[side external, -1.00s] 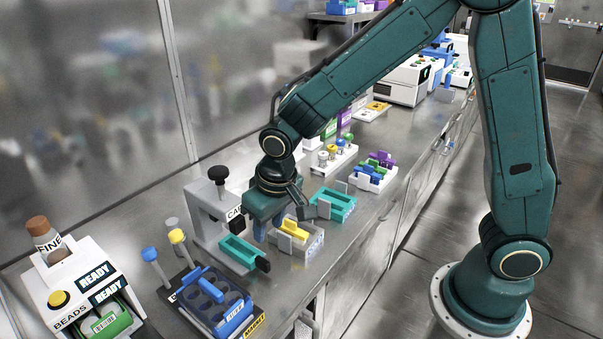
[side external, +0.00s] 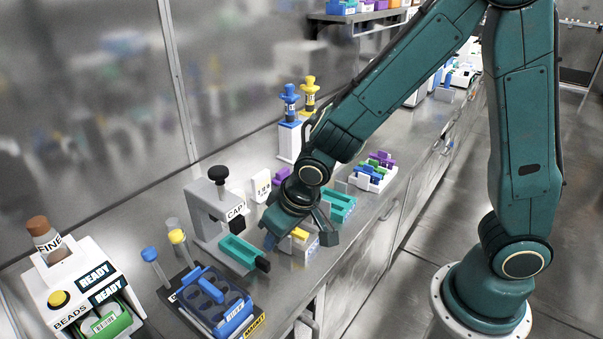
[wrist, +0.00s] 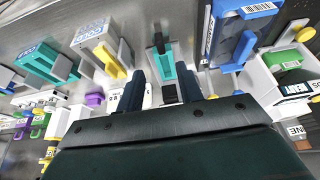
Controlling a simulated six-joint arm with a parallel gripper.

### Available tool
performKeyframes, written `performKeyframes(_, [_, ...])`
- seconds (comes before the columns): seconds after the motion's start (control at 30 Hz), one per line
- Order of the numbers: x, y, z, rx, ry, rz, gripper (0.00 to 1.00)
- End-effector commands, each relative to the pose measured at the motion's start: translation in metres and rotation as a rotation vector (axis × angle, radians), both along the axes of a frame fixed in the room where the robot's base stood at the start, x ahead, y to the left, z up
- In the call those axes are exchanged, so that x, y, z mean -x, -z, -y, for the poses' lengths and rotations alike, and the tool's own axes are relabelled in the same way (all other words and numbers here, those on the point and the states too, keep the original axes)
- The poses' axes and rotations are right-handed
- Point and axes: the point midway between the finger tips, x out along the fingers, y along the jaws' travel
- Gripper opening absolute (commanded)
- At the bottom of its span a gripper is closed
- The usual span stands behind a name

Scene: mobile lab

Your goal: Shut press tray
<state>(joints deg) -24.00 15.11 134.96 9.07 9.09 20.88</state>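The press (side external: 208,210) is a pale grey stand with a black knob and a CAP label. Its teal tray (side external: 238,251) sticks out at the front, with a black handle (side external: 263,265) on its near end. I cannot tell whether a finger touches the handle.
A box with a yellow piece (side external: 300,234) lies right of my gripper, partly hidden by it. A teal rack (side external: 340,205) stands behind it. A blue magnet rack (side external: 222,302) is in front of the tray. The beads machine (side external: 75,290) is at lower left.

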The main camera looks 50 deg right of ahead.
Motion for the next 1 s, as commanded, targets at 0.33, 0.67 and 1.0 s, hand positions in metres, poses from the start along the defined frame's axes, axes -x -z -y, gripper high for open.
performKeyframes(0.33, [-0.013,0.032,0.001,0.001,0.002,-0.003,0.36])
performKeyframes(0.67, [-0.025,0.064,0.001,0.001,0.002,-0.003,0.36])
performKeyframes(1.0, [-0.038,0.094,0.001,0.001,0.001,-0.002,0.36])
